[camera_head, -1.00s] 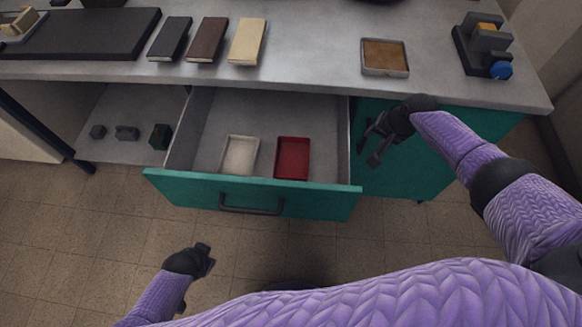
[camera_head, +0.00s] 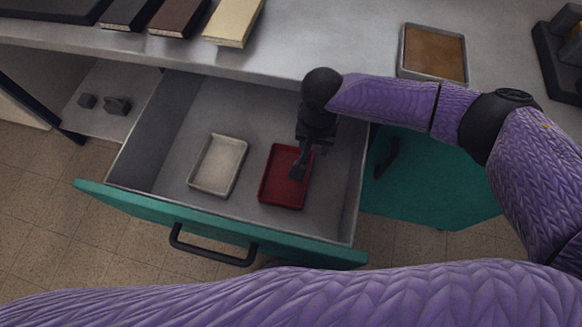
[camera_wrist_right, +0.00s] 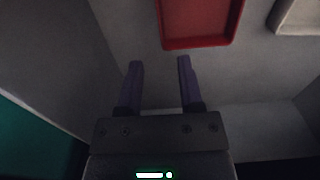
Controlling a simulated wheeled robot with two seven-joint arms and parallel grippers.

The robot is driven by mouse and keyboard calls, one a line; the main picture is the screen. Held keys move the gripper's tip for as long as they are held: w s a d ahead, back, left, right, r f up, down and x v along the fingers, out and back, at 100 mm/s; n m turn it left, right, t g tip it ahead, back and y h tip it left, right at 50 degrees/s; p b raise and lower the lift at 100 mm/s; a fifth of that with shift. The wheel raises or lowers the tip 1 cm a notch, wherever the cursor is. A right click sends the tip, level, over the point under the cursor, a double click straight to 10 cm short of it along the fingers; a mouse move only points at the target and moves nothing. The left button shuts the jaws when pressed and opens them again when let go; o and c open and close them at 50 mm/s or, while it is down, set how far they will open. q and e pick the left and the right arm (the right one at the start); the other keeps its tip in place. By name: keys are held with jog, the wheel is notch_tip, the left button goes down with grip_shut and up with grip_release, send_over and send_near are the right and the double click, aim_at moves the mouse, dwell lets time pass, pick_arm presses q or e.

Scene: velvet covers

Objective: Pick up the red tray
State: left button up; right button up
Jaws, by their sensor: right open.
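The red tray (camera_head: 285,181) lies flat in the open drawer, right of a white tray. In the right wrist view the red tray (camera_wrist_right: 200,22) is at the top, ahead of the fingertips and a little to the right. My right gripper (camera_head: 298,172) is over the red tray in the head view and covers part of it. In the wrist view my right gripper (camera_wrist_right: 159,63) is open, with nothing between its two fingers, and the tray's near rim is apart from them. My left gripper is out of view.
The white tray (camera_head: 217,165) lies in the same drawer (camera_head: 175,130), whose teal front (camera_head: 215,225) has a dark handle. The counter (camera_head: 270,58) behind holds a brown-filled tray (camera_head: 434,54) and several book-like blocks. Drawer walls enclose my right gripper.

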jog(key=f+b, duration=0.2)
jog(key=f, duration=0.1)
jog(key=f+b, duration=0.2)
jog(key=f, duration=0.1)
jog(key=f+b, duration=0.2)
jog(key=f, duration=0.1)
jog(key=shift+s+a, duration=0.1)
jog(key=shift+s, duration=0.15)
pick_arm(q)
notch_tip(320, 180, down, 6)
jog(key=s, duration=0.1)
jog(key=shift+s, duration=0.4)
pick_arm(e)
jog(key=shift+r, duration=0.15)
grip_shut()
